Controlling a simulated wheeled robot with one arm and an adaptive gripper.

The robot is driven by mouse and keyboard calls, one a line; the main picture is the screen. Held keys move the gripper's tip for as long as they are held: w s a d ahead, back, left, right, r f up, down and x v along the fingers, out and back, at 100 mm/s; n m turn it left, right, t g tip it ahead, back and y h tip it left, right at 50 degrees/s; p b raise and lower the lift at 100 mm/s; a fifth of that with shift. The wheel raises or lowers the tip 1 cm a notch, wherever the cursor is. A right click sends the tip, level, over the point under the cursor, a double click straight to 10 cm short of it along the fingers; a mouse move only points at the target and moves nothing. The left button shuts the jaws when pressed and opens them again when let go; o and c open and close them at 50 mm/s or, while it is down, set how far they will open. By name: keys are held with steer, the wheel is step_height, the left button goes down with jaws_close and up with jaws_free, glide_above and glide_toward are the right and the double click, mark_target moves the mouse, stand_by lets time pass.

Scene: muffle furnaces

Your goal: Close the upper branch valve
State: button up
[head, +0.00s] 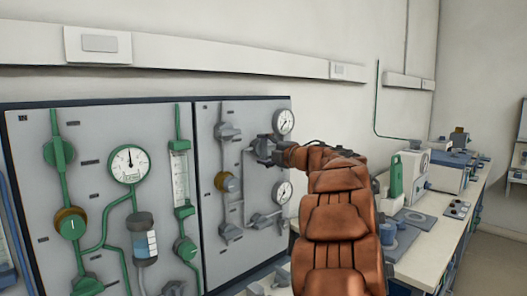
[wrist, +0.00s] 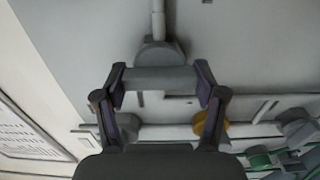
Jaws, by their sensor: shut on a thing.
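The upper branch valve is a grey valve (wrist: 157,53) on the grey right-hand panel (head: 213,268). In the wrist view its grey bar handle (wrist: 160,79) lies across between my fingers. My gripper (wrist: 161,83) is shut on this handle, with one dark finger at each end of it. In the head view my gripper (head: 264,150) is at the panel, between the upper gauge (head: 284,121) and the lower gauge (head: 284,192). My gripper and brown arm hide most of the valve there.
The lower branch valve (head: 264,220) is below, close to my arm. A brass-coloured knob (head: 224,181) sits to the left. Green pipes with a gauge (head: 130,163) fill the left panel. A bench with instruments (head: 409,238) stands at the right.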

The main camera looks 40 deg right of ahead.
steer(key=o, duration=1.2)
steer(key=shift+c, duration=0.2)
steer(key=shift+s, duration=0.1)
steer(key=s, duration=1.2)
steer(key=shift+a, duration=0.15)
